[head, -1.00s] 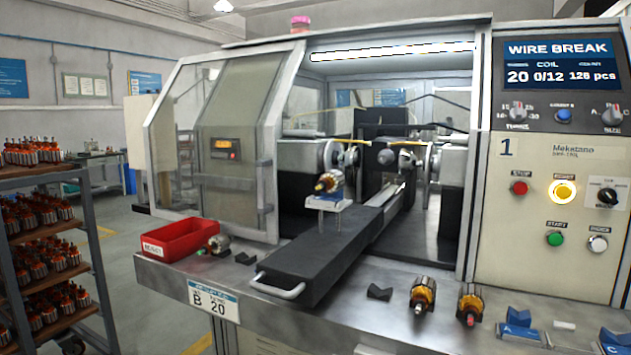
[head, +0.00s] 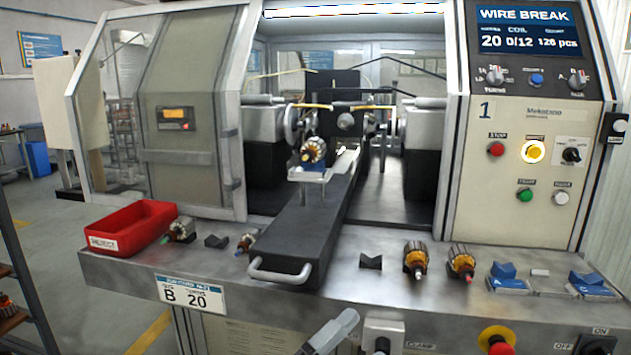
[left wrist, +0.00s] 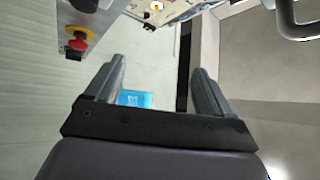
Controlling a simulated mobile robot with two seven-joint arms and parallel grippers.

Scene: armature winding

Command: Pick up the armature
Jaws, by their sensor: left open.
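One armature (head: 313,152), with a copper-coloured winding, rests on the small cradle (head: 318,174) on the black slide in the machine opening. Two more armatures lie on the bench right of the slide, one nearer (head: 415,260) and one further right (head: 461,262). Another armature (head: 180,230) lies beside the red box, and a smaller one (head: 246,242) is partly hidden by the slide. My left gripper (left wrist: 158,66) is open and empty in the left wrist view, with no armature between its fingers. My right gripper is not in view.
A red reject box (head: 130,226) stands at the bench's left. The black slide (head: 300,228) with its handle (head: 285,272) juts forward. Empty black V-blocks (head: 371,262) and blue supports (head: 508,278) stand on the bench. A red stop button (head: 497,342) is at the front right.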

